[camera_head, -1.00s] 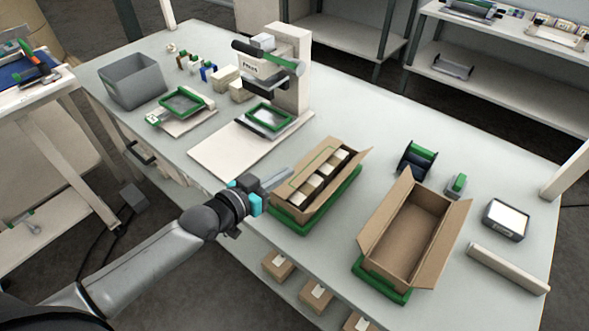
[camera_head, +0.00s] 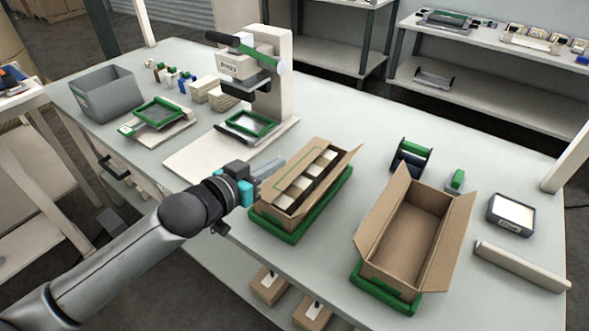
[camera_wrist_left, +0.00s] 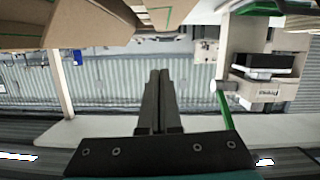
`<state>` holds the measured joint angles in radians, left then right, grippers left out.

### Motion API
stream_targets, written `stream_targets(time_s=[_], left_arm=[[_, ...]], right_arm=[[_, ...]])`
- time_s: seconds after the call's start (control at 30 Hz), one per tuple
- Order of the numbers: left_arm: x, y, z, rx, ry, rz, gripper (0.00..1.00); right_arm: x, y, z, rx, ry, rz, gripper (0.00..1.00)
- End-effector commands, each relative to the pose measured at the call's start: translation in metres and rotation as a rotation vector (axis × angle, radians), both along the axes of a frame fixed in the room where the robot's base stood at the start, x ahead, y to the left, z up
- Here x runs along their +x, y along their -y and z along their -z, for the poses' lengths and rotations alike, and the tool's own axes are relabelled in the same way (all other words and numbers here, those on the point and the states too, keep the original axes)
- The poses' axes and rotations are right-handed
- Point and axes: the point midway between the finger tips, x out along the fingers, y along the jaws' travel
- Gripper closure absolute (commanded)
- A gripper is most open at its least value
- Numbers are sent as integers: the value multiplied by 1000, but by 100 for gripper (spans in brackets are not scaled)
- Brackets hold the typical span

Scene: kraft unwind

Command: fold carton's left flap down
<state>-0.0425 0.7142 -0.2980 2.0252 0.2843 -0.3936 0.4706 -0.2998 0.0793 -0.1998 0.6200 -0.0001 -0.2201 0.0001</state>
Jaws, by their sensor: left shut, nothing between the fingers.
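A brown carton (camera_head: 318,196) sits in a green tray (camera_head: 286,237) at the middle of the table. It holds a row of pale blocks, and its right flap (camera_head: 338,174) stands tilted outward. A green outline shows along its left side; how the left flap lies is hard to tell. My left gripper (camera_head: 277,165) is shut and empty at the carton's left side, fingers pointing to its far end. I cannot tell whether it touches the carton. In the left wrist view, the shut fingers (camera_wrist_left: 158,82) point away and the carton (camera_wrist_left: 85,30) shows at the upper left.
A second open, empty carton (camera_head: 412,228) stands in a green tray to the right. A press (camera_head: 265,75) stands behind the first carton, with a pale board before it. A grey bin (camera_head: 103,95), tape dispenser (camera_head: 411,157) and long white bar (camera_head: 520,266) are also on the table.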

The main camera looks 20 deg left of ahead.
Motion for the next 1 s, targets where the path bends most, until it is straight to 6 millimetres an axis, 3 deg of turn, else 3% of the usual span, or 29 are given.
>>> stream_targets(time_s=[0.5, 0.7, 1.0], left_arm=[[64, 25, 18, -1, 0, 0, 100], [62, 27, 49, 0, -4, 0, 100], [62, 28, 58, 1, -2, 0, 100]], right_arm=[[0, 0, 13, 0, 0, 0, 65], [0, 0, 21, 0, 0, 0, 65], [0, 0, 22, 0, 0, 0, 65]])
